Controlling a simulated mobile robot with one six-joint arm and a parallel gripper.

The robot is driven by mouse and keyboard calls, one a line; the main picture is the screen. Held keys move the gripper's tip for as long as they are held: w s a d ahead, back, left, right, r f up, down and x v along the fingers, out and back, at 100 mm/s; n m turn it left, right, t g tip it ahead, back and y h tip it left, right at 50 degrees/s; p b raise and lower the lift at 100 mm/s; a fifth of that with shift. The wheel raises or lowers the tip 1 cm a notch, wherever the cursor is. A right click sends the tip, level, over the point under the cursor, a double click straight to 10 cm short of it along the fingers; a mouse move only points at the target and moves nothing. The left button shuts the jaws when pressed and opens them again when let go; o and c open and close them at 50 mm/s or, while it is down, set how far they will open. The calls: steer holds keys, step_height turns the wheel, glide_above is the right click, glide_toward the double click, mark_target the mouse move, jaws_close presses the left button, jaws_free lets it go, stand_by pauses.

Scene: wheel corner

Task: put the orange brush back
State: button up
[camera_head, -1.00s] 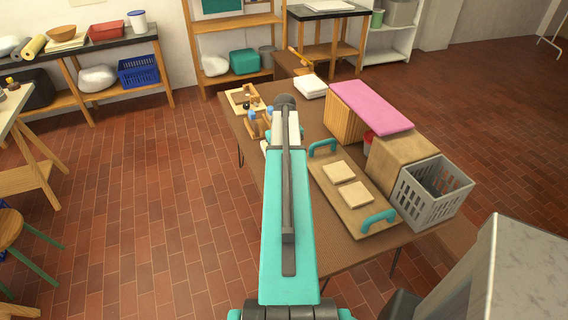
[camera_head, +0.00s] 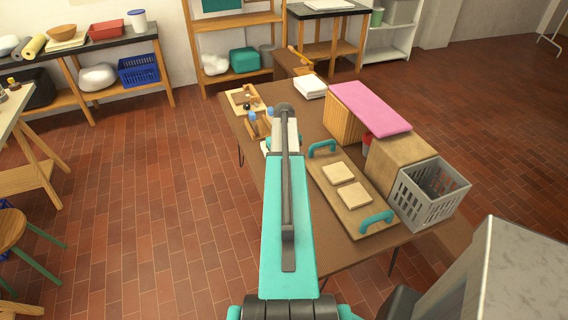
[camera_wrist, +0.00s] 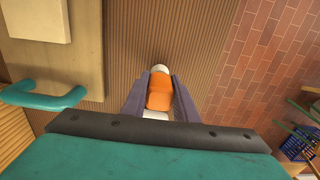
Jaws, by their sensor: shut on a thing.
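The orange brush (camera_wrist: 160,92) is between the two grey fingers of my gripper (camera_wrist: 158,98) in the wrist view, with a pale tip showing past the orange part and white below it. My gripper is shut on it, above the ribbed brown tabletop (camera_wrist: 150,45). In the head view my arm hides the brush and most of my gripper. A small wooden rack (camera_head: 259,127) with blue-topped things stands at the table's left side, close to the far end of my arm.
A tray with teal handles (camera_head: 351,202) carries two pale tiles (camera_head: 337,173). Behind it are a pink-topped wooden block (camera_head: 370,108), a cardboard-coloured box (camera_head: 402,158) and a grey basket (camera_head: 430,192). A wooden frame (camera_head: 243,98) and a white stack (camera_head: 311,87) lie at the far end.

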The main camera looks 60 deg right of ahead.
steer(key=shift+f, duration=0.2)
steer(key=o, duration=1.1)
steer(key=shift+c, duration=0.2)
steer(key=shift+r, duration=0.1)
steer(key=shift+s+d+r+b, duration=0.1)
steer(key=shift+r+b, duration=1.3)
steer(key=shift+r, duration=0.75)
step_height(320, 180, up, 9)
steer(key=b, duration=0.2)
steer(key=shift+r, duration=0.15)
